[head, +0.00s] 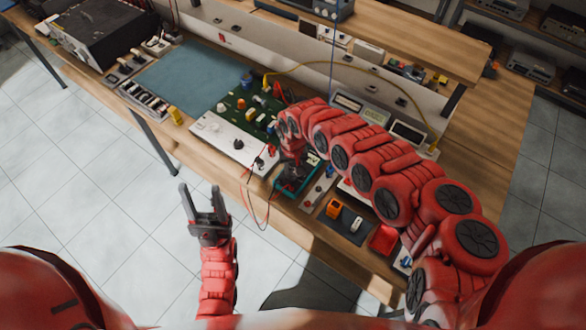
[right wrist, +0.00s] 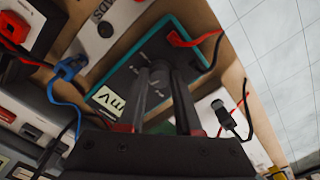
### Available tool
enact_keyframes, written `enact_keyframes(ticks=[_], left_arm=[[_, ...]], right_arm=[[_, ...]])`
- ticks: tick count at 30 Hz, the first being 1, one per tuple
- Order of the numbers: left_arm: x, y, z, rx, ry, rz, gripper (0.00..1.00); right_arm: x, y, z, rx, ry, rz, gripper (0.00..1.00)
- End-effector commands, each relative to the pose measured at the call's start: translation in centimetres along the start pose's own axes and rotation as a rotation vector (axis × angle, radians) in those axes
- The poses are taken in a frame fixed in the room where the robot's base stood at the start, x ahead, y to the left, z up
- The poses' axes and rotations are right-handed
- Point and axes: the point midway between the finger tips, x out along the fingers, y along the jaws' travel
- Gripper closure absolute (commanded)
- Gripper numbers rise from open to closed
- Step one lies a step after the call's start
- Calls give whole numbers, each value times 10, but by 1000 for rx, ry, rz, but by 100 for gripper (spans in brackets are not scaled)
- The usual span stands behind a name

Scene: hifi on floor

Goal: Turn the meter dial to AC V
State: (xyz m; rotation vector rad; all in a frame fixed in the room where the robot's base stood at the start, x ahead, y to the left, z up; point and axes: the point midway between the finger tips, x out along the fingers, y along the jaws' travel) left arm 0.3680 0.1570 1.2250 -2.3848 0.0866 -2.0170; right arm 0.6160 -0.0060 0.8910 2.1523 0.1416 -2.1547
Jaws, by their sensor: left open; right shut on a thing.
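The meter (head: 284,185) is a dark handheld unit with a teal edge, on the bench near its front edge. In the right wrist view the meter (right wrist: 183,30) fills the upper middle. Its pale display (right wrist: 107,101) shows "mV". My right gripper (head: 291,170) is over the meter's face. In the right wrist view its fingers (right wrist: 163,72) are close together on a dark round part that looks like the dial, mostly hidden between them. The dial's pointer and markings cannot be read. My left gripper (head: 205,197) is open and empty, in front of the bench, away from the meter.
Red and black leads (right wrist: 217,42) run from the meter. A white panel (head: 222,142) and green circuit board (head: 250,107) lie left of it. An orange item (head: 334,208) and red tray (head: 384,239) lie right. A blue mat (head: 190,77) is clear.

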Motion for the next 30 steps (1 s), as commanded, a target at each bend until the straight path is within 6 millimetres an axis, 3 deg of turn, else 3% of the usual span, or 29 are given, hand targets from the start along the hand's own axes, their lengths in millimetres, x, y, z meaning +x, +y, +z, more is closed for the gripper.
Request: enact_keyframes(ticks=[15, 30], left_arm=[[15, -1, -2, 0, 0, 0, 45], [19, -1, -3, 0, 0, 0, 45]], right_arm=[[-1, 0, 0, 419, -1, 2, 100], [-1, 0, -1, 561, 3, -1, 100]])
